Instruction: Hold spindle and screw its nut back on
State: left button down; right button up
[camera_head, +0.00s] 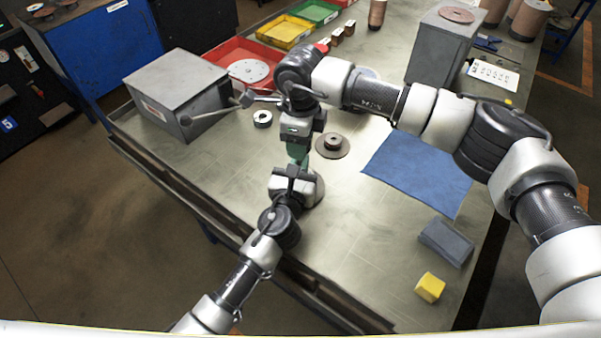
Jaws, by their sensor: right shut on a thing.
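My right gripper (298,146) reaches down from above near the middle of the bench, shut on a small green part (299,155) that is mostly hidden by the grippers. My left gripper (293,176) comes from the lower left and meets this spot just below the right one. Its fingertips are hidden, so I cannot tell whether it is open or shut. A rounded grey piece (318,188) shows beside the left gripper. I cannot make out the spindle's thread or the nut. A brown disc with a dark hub (333,145) lies on the bench just right of the grippers.
A grey box machine (178,88) with a lever stands left, near a metal ring (263,119). Red (222,52), yellow (285,31) and green trays line the back. A blue mat (420,172), grey block (446,242) and yellow cube (430,288) lie right.

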jog(key=m, duration=2.8)
jog(key=shift+f+m, duration=0.1)
jog(key=shift+m, duration=0.2)
jog(key=m, duration=0.8)
jog(key=o, duration=1)
